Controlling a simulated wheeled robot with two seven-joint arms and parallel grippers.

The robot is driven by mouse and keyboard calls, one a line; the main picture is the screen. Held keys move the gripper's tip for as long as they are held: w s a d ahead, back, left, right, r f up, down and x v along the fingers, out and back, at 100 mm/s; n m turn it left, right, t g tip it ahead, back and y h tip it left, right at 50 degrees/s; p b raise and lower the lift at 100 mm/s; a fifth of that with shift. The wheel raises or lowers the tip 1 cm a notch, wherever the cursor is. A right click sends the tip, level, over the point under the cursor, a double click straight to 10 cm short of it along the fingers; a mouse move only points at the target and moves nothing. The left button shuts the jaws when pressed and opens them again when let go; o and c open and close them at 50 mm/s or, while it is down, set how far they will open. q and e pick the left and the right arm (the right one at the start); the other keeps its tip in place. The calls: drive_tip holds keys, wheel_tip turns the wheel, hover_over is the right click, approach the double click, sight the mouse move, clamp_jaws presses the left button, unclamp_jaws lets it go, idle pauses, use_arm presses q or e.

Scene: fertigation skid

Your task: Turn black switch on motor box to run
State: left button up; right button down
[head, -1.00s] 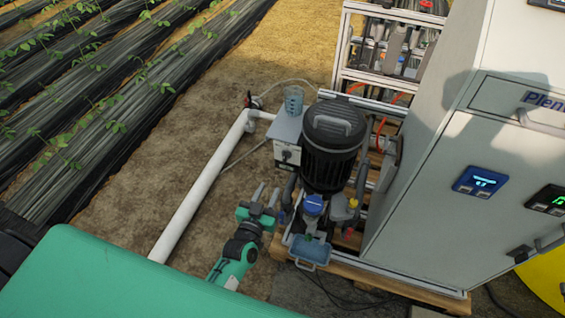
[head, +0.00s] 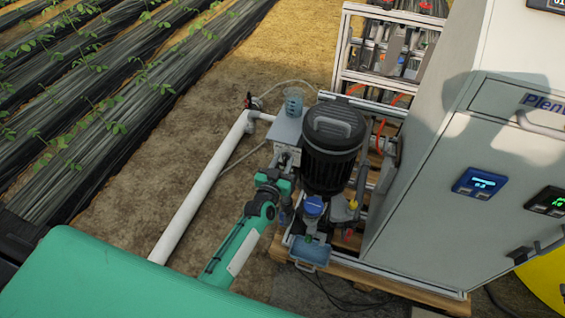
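The grey motor box (head: 288,129) sits beside the black ribbed motor (head: 331,145), on its left side. Its front face is mostly hidden behind my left gripper (head: 284,162), which is right at that face. The black switch on that face cannot be made out now, and I cannot tell whether the fingers touch it or are around it. The finger gap is too small and covered to read. My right gripper is not in view.
A clear beaker (head: 293,101) stands on top of the motor box. A white pipe (head: 205,183) runs along the left. The blue-topped pump part (head: 313,206) stands below the motor. A grey cabinet (head: 430,190) closes off the right. Bare soil lies left of the box.

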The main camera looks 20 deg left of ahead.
use_arm(q)
clamp_jaws()
